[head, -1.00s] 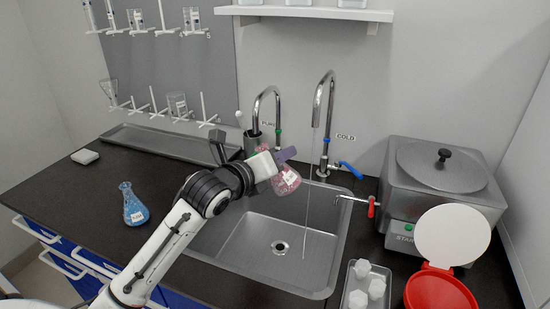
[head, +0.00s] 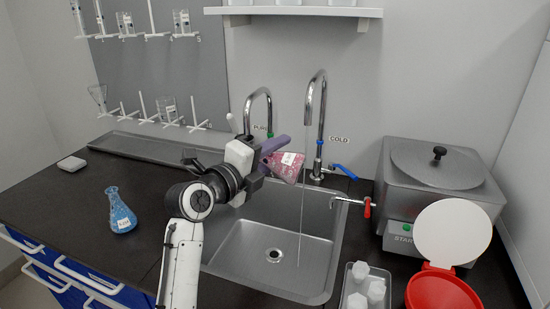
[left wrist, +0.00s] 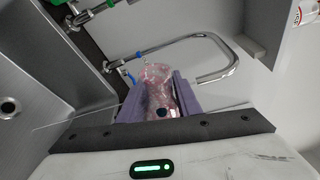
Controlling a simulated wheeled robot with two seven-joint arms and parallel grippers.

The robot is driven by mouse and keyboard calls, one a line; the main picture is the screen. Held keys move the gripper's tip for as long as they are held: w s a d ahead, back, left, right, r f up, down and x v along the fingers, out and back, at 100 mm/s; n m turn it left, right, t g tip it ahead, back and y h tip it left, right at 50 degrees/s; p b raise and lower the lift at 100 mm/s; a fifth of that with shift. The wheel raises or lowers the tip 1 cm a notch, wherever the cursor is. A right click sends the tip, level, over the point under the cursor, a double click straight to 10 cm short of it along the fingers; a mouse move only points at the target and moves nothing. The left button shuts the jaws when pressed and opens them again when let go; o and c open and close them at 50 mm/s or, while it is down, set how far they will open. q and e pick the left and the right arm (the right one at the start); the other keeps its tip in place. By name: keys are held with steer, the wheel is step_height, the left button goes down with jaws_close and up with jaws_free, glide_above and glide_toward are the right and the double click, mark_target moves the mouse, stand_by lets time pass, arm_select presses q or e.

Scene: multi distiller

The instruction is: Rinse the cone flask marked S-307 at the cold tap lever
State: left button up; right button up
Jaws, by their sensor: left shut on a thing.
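My left gripper (head: 266,154) is shut on a cone flask (head: 287,167) with pink contents and a white label, too small to read. It holds the flask tilted above the back of the sink (head: 228,262), close to the thin water stream from the cold tap (head: 316,100). In the left wrist view the flask (left wrist: 158,80) sits between the purple fingers (left wrist: 160,98). The cold tap lever (head: 345,172) is blue, beside the COLD label. I cannot tell whether the stream hits the flask. My right gripper is not in view.
A blue-filled flask (head: 121,211) stands on the counter at left. The PURE tap (head: 261,92) is behind my gripper. A steel bath (head: 439,185), a red container with a white lid (head: 440,292) and a tray of white pieces (head: 347,298) are at right. A drying rack hangs at back left.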

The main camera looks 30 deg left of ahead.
arm_select(q)
steer(key=shift+s+a+r+n+t+y+b, duration=0.2)
steer(key=shift+r+n+t, duration=0.3)
steer(key=shift+n, duration=1.4)
steer(key=shift+w+a+r+n+t+y+b, duration=0.15)
steer(key=shift+r+n+t+b, duration=0.3)
steer(key=shift+n, duration=1.45)
steer(key=shift+s+r+n+t+y+b, duration=0.15)
steer(key=shift+r+n+t, duration=0.4)
steer(key=shift+n, duration=1.35)
steer(key=shift+w+f, duration=0.1)
steer(key=shift+f, duration=0.05)
